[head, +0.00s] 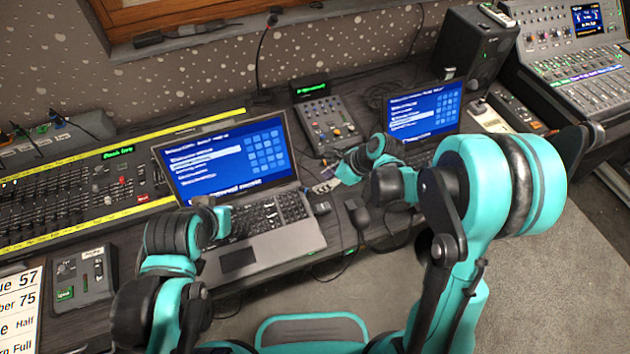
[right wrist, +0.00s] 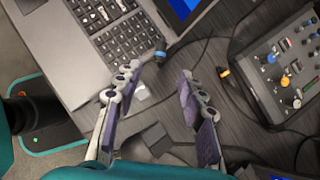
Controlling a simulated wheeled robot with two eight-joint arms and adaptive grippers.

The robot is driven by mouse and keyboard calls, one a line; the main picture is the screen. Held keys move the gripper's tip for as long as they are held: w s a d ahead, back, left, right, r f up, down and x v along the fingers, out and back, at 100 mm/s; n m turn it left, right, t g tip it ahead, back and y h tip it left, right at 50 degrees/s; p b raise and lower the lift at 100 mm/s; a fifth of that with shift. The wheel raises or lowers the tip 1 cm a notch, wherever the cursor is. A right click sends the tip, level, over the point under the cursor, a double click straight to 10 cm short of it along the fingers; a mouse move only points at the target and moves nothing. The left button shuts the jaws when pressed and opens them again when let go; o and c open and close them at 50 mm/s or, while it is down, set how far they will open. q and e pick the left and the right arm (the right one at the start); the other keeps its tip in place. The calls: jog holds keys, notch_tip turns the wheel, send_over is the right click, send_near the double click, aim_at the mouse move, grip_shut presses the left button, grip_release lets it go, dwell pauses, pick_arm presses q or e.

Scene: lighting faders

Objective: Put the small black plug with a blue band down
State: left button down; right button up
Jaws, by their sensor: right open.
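The small black plug with a blue band (right wrist: 159,52) shows in the right wrist view, by the corner of the near laptop and just beyond my right gripper's left fingertip. Whether it touches that fingertip I cannot tell. My right gripper (right wrist: 160,80) is open, with a wide gap between its fingers and nothing held. In the head view my right gripper (head: 336,180) is low over the desk between the two laptops; the plug is too small to make out there. My left gripper (head: 224,218) is over the left side of the near laptop's keyboard; its fingers are unclear.
A second black plug with an orange-yellow band (right wrist: 223,72) lies right of the gripper, near a small mixer (right wrist: 285,65). Dark cables cross the desk. The near laptop (head: 270,240), another laptop (head: 425,115) and a fader console (head: 70,190) crowd the desk.

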jog(key=s+d+r+n+t+h, duration=0.2)
jog(key=s+d+r+n, duration=0.4)
jog(key=n, duration=0.5)
jog(key=s+d+r+n+t+h, duration=0.2)
jog(key=s+d+r+n+h, duration=0.2)
jog(key=s+d+r+n, duration=0.2)
jog(key=s+r+n, duration=0.2)
jog(key=s+n, duration=0.2)
jog(key=n, duration=0.2)
jog(key=shift+s+r+p, duration=0.3)
jog(key=shift+s, duration=0.05)
